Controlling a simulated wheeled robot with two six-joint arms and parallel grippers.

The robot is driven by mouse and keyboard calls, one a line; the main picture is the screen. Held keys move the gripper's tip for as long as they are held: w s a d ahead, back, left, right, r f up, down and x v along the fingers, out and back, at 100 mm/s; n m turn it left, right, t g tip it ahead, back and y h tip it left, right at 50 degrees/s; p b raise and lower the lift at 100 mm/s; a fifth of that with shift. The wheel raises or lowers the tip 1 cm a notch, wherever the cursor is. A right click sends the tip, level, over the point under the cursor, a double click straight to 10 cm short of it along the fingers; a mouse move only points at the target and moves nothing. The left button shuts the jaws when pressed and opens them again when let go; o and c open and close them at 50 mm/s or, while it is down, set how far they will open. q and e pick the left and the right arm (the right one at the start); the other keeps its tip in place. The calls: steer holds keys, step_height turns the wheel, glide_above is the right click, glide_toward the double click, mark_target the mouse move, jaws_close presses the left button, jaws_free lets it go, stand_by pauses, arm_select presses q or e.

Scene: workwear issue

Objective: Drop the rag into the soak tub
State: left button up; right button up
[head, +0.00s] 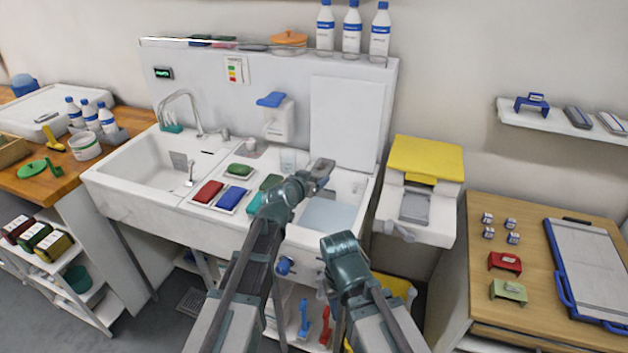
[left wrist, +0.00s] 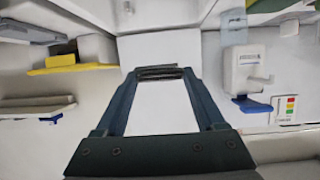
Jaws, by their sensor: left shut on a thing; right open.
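My left gripper (head: 318,174) is shut on a dark grey rag (left wrist: 158,72). In the left wrist view the rag is a thin dark strip pinched between the fingertips. In the head view the gripper is above the sink's right-hand basin, near its back, in front of the white upright panel. This basin (head: 335,214) holds pale bluish water and looks like the soak tub; my left arm hides part of it. My right gripper (head: 342,246) is low in front of the sink, apart from the basin; its fingers are hard to make out.
Red, blue and green pads (head: 207,192) lie on the sink's middle ledge. A soap dispenser (head: 278,120) hangs on the backboard. A white bin with a yellow lid (head: 425,157) stands right of the sink. A wooden table (head: 480,265) is at the right.

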arm_select(q)
steer(key=shift+f, duration=0.1)
step_height(320, 180, down, 6)
steer(key=b, duration=0.6)
steer(key=o, duration=1.3)
steer(key=shift+o, duration=0.2)
steer(key=p+v, duration=0.5)
steer(key=v, duration=0.9)
